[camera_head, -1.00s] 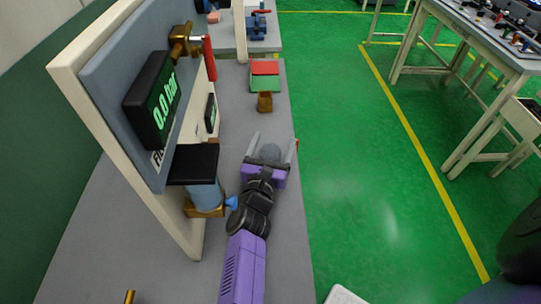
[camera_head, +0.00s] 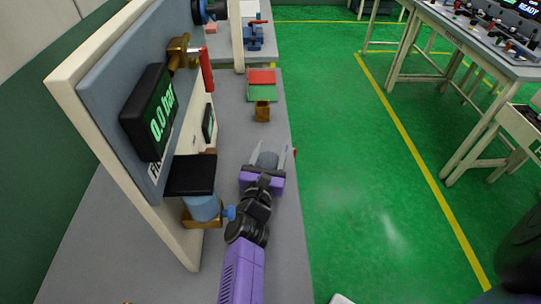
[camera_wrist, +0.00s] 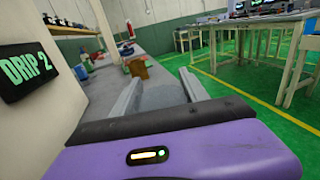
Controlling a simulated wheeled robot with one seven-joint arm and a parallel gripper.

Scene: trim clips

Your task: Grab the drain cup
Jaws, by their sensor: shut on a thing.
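The drain cup (camera_head: 267,160) appears as a plain grey, rounded piece between the fingers of my gripper (camera_head: 270,152) in the head view. In the wrist view the grey cup (camera_wrist: 163,97) fills the gap between the two fingers, its lower part hidden behind the dark front edge of the purple gripper body. My gripper is shut on it, over the grey bench and near its right edge. I cannot tell whether the cup touches the bench.
A panel with a "0.0 bar" display (camera_head: 160,115) stands at the left. Below it is a blue cylinder (camera_head: 203,208) with a black top and brass base, close to my arm. A brown block (camera_head: 262,111) and red and green pads (camera_head: 262,92) lie farther along the bench (camera_head: 225,130).

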